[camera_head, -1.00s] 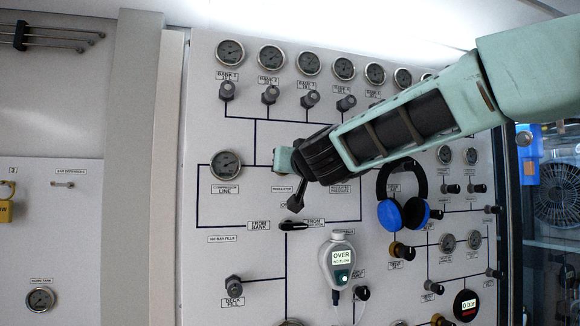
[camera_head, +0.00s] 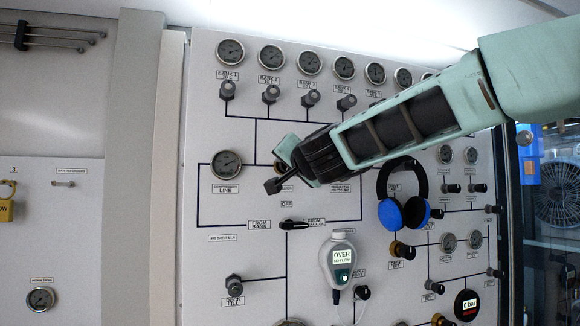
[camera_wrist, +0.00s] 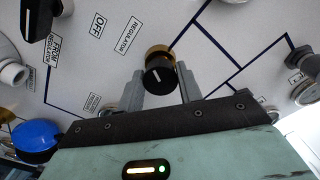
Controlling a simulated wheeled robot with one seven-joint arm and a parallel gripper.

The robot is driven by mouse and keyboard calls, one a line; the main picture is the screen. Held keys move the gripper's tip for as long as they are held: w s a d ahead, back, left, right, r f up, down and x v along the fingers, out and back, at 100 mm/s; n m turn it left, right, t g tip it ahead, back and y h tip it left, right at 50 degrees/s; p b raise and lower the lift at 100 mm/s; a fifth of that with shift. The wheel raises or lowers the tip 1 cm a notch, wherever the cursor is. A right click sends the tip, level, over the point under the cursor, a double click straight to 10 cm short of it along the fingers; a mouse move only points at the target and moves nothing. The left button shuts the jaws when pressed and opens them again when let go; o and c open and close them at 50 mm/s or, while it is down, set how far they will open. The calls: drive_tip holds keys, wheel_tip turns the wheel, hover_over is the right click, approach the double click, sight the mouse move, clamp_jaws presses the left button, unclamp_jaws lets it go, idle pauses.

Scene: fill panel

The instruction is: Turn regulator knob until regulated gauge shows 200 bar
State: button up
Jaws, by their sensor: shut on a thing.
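In the head view my gripper (camera_head: 284,160) is at the panel, just right of the compressor line gauge (camera_head: 227,164), and hides most of the knob. The regulated pressure label (camera_head: 341,187) shows below my arm. The regulated gauge is hidden behind the arm, so its reading cannot be seen.
Bank gauges (camera_head: 270,57) and valve knobs (camera_head: 271,95) line the panel above. A black selector lever (camera_head: 294,225) lies below my gripper. Blue headphones (camera_head: 404,213) and a handheld meter reading OVER (camera_head: 341,262) hang on the panel, below and right.

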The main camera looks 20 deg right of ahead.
idle(0.4)
drive_tip(key=o, duration=1)
drive_tip(key=shift+s, duration=0.1)
drive_tip(key=shift+s+p, duration=5.95)
drive_tip(key=shift+s, duration=2.65)
